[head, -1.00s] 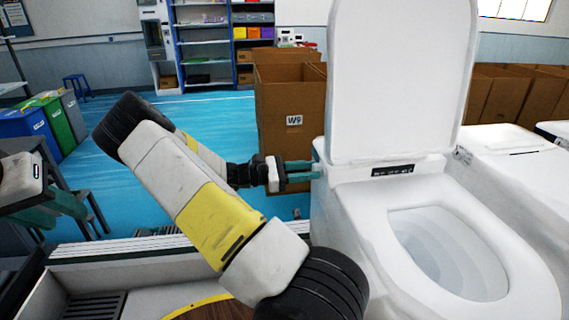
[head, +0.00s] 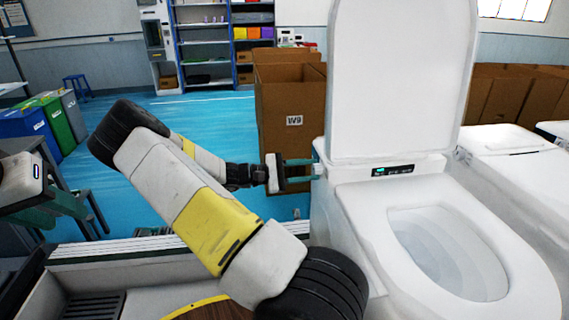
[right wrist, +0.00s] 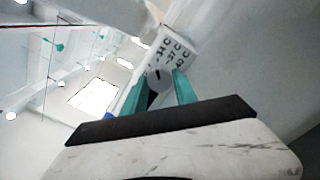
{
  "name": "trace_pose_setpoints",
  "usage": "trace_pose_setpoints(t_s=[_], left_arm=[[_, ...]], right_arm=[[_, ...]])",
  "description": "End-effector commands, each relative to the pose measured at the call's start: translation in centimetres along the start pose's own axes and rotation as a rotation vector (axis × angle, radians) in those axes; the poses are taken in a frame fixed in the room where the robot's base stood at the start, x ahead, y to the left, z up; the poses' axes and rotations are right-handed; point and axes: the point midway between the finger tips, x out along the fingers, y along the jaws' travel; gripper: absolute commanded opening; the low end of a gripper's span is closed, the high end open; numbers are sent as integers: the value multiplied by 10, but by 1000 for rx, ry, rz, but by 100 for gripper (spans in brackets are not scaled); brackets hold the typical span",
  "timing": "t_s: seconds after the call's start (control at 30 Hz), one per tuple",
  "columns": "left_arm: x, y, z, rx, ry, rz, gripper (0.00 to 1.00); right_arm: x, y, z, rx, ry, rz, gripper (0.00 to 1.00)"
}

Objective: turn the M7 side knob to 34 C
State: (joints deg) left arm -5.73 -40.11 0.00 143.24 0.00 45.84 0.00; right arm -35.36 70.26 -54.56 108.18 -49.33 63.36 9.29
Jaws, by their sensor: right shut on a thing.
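The white toilet (head: 345,215) stands at the right with its lid up, and a small display (head: 392,171) behind the seat shows a green light. In the right wrist view, a grey side knob (right wrist: 158,78) sits between the teal fingers of my right gripper (right wrist: 158,88), which is shut on it. A white label (right wrist: 178,50) beside the knob reads 34 C, 37 C and 40 C. I cannot tell exactly which mark the knob points to. In the head view my right gripper (head: 302,170) meets the toilet's left side. My left gripper (head: 60,208) is at the far left, away from the toilet.
A cardboard box marked W9 (head: 290,115) stands just behind my right gripper. A second white toilet (head: 510,150) and more boxes (head: 520,95) are at the right. Bins (head: 45,125) and shelves (head: 210,50) stand further back. The blue floor (head: 120,180) between is clear.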

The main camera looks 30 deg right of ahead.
Motion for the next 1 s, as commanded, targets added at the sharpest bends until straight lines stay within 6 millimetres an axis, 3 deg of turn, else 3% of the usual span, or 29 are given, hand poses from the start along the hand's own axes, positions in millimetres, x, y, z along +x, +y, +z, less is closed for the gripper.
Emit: trace_pose_setpoints(t_s=[0.67, 0.7, 0.8, 1.0], left_arm=[[0, 0, 0, 0, 0, 0, 36], [0, 0, 0, 0, 0, 0, 36], [0, 0, 0, 0, 0, 0, 36], [0, 0, 0, 0, 0, 0, 36]], right_arm=[[-1, 0, -1, 73, 4, 0, 0], [-1, 0, -1, 72, 4, 0, 38], [-1, 0, -1, 72, 3, 0, 56], [0, 0, 0, 72, 2, 0, 56]])
